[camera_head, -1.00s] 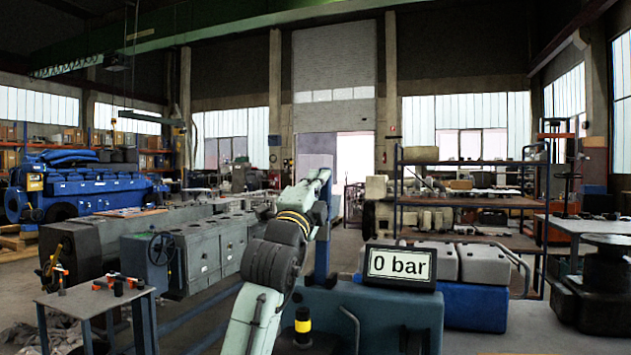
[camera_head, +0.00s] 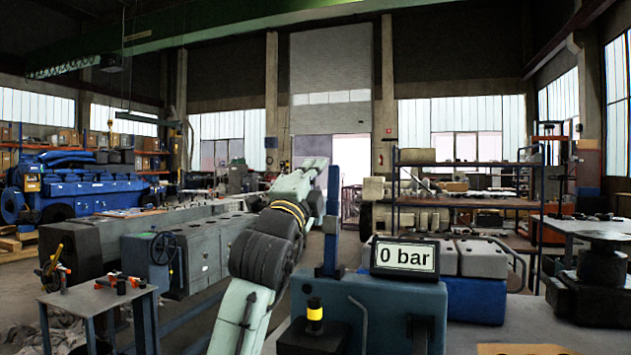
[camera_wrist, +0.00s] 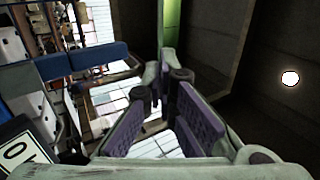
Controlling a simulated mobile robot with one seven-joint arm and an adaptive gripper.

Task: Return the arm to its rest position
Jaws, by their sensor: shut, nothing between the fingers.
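My arm (camera_head: 262,258), pale green with dark joint bands, rises from the bottom of the head view and leans up to the right. My gripper is not clearly visible in the head view. In the wrist view my gripper (camera_wrist: 162,98) points up and away, with its purple-padded fingers meeting at the tips and nothing between them. The arm's far end is partly hidden behind its own links and beside a blue upright post (camera_head: 332,225).
A "0 bar" display (camera_head: 404,258) stands on a teal unit (camera_head: 385,308) just right of my arm. Shelving (camera_head: 470,205) stands behind at right.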

